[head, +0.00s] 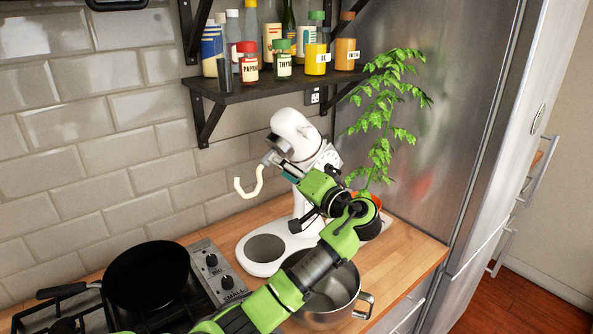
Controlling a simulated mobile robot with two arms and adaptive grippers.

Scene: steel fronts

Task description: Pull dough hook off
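The cream dough hook (248,193) shows at the left of the white stand mixer (294,127), whose head is tilted up. The hook's curved end hangs free in the air, and its upper end is at the underside of the head. My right gripper is not in view.
A steel bowl (337,301) stands on the wooden counter (404,258), partly behind my arm. A potted plant (381,124) is right of the mixer. A shelf (270,87) with jars is above. A black pan (146,274) sits on the stove at left.

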